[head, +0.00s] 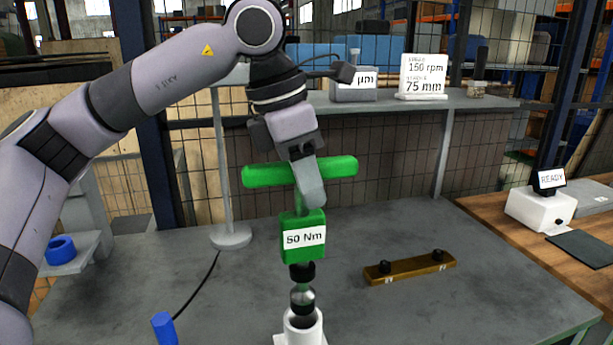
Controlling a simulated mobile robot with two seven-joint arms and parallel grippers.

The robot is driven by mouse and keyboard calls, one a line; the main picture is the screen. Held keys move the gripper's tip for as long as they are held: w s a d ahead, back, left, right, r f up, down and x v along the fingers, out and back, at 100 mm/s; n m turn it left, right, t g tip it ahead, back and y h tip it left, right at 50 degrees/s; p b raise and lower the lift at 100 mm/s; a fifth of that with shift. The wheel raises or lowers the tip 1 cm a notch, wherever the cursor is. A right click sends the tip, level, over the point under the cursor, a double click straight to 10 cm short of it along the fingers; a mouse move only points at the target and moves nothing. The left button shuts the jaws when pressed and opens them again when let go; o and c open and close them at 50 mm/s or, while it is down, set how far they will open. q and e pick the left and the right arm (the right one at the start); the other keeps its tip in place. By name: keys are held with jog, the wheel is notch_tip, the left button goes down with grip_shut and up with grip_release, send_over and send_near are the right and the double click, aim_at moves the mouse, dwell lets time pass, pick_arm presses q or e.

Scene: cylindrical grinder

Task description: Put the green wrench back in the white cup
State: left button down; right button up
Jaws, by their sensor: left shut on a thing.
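The green wrench (303,236) has a T-shaped handle, a block labelled 50 Nm and a dark and silver lower end. It hangs upright in my left gripper (310,188), which is shut on it just below the crossbar. The white cup (303,330) stands at the bottom edge of the head view, partly cut off. My right gripper is not in view.
A stand's round base (231,237) is behind left. A blue object (164,328) is at lower left. A shelf (420,104) with signs runs behind.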

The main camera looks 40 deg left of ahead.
aim_at(293, 215)
pick_arm(q)
jog(key=shift+f+b, duration=0.3)
jog(key=shift+f, duration=0.3)
jog(key=shift+f+b, duration=1.55)
jog(key=shift+f, duration=0.1)
dwell(1.3)
jog(key=shift+f+b, duration=2.7)
jog(key=shift+f, duration=0.65)
jog(key=c, duration=0.7)
grip_release()
jog(key=v, duration=0.7)
jog(key=shift+s+r+p, duration=0.1)
jog(key=shift+p, duration=0.25)
